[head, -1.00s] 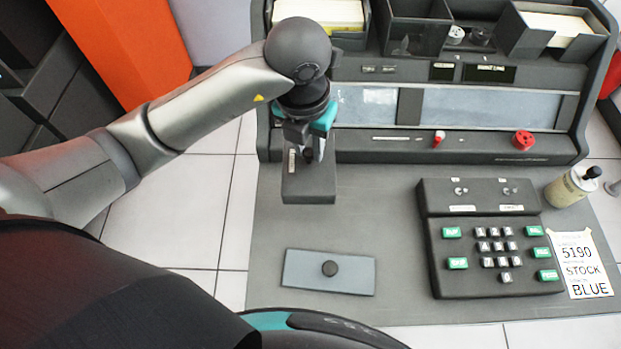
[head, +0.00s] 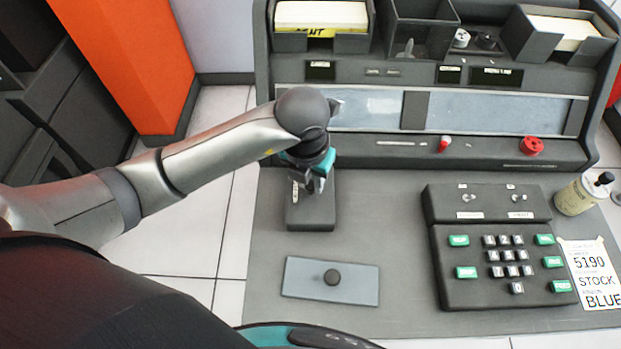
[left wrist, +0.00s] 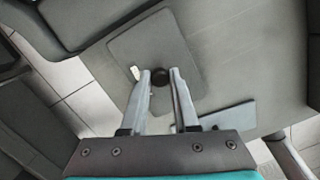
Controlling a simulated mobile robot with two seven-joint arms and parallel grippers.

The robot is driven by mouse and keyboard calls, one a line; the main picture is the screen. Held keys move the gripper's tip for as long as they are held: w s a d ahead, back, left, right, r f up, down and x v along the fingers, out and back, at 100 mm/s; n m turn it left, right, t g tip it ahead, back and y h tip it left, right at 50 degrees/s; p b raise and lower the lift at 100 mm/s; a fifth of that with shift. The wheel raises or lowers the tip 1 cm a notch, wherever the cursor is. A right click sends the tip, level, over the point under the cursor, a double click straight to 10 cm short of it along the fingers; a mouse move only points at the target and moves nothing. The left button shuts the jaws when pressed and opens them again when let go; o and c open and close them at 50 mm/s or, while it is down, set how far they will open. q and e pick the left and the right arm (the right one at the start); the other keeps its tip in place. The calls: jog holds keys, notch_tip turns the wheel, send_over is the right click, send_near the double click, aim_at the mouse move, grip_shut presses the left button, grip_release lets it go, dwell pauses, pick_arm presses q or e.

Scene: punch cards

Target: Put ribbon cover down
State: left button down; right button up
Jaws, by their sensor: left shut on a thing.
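A dark grey, box-shaped piece (head: 311,213) with a small white mark appears to be the ribbon cover. In the head view it is at the left of the grey desk, below my left gripper (head: 316,184). The left wrist view shows the cover's flat top (left wrist: 146,42) and a round black knob (left wrist: 160,78) between my left gripper's fingers (left wrist: 161,82), which are shut on it. I cannot tell whether the cover's underside touches the desk. My right gripper is not in view.
A flat blue-grey plate (head: 355,284) with a black knob lies just in front. A keypad box (head: 465,292), a bottle (head: 575,197) and a paper card (head: 591,275) are to the right. The console (head: 400,150) stands behind. Bare desk (head: 385,215) lies between cover and keypad.

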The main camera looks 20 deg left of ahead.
aim_at(309, 188)
pick_arm(q)
jog(key=shift+f, duration=0.15)
jog(key=c, duration=0.7)
grip_release()
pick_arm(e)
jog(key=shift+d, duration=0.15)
pick_arm(q)
jog(key=r, duration=0.2)
jog(key=r+p, duration=0.1)
jog(key=r, duration=0.1)
jog(key=r+p, duration=0.1)
jog(key=r, duration=0.1)
jog(key=shift+s+r, duration=0.3)
jog(key=shift+r, duration=0.1)
jog(key=r, duration=0.1)
jog(key=r+p, duration=0.1)
jog(key=r, duration=0.1)
jog(key=s+r, duration=0.1)
jog(key=r, duration=0.1)
jog(key=shift+a+r, duration=0.1)
jog(key=shift+r, duration=0.15)
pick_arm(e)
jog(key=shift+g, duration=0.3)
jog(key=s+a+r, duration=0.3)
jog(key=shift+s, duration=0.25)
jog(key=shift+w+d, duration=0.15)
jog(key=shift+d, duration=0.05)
